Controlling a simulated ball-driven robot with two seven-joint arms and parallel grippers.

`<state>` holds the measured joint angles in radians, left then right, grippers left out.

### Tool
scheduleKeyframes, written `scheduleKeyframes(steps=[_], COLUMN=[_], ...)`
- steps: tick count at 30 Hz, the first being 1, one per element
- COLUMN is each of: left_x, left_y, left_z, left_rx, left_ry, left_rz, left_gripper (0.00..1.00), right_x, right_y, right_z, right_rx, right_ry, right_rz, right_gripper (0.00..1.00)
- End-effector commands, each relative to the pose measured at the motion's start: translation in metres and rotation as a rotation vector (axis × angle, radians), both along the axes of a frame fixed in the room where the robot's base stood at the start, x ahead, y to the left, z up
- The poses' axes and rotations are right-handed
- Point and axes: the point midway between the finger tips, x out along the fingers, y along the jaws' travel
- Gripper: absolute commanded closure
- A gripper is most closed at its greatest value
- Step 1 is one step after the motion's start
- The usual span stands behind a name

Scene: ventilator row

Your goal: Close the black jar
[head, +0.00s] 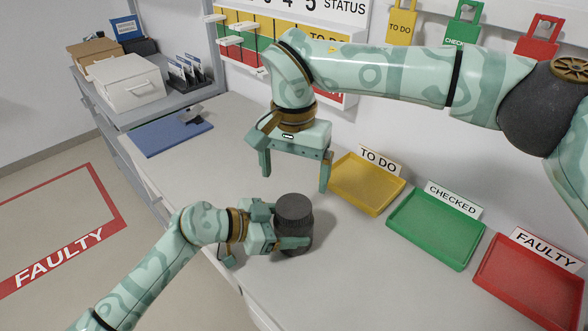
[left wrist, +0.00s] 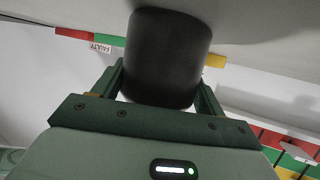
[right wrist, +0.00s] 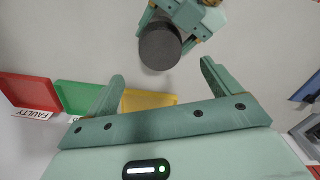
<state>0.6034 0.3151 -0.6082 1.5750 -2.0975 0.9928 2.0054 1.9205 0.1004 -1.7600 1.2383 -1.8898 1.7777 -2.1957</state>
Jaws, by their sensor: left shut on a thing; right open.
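The black jar (head: 296,231) stands upright on the grey worktop, with a dark ribbed round lid (head: 294,207) on its top. My left gripper (head: 287,240) is shut around the jar's body from the left. In the left wrist view the jar (left wrist: 167,58) fills the space between the fingers. My right gripper (head: 294,178) is open and empty, above and behind the jar, fingers pointing down. In the right wrist view the lid (right wrist: 159,47) lies beyond the open fingertips (right wrist: 162,75). I cannot tell whether the lid is tight.
A yellow TO DO tray (head: 372,205), a green CHECKED tray (head: 425,256) and a red FAULTY tray (head: 485,282) stand to the right. A blue clipboard (head: 160,140) and a white box (head: 132,96) are at the left. The worktop left of the jar's back is clear.

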Motion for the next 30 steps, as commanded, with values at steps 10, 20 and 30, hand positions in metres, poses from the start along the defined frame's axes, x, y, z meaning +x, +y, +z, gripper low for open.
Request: scheduleKeyframes(steps=[10,20,30], left_x=[0.000,0.000,0.000], left_y=[0.000,0.000,0.000], left_z=[0.000,0.000,0.000], left_rx=[0.000,0.000,0.000], left_ry=[0.000,0.000,0.001], left_rz=[0.000,-0.001,0.000], left_gripper=[0.92,0.92,0.92], right_x=[0.000,-0.001,0.000], right_y=[0.000,0.000,0.000], right_z=[-0.006,-0.055,-0.080], right_rx=[0.000,0.001,0.000], right_ry=[0.002,0.004,0.000], right_rz=[-0.002,-0.003,-0.004], right_gripper=[0.11,0.11,0.11])
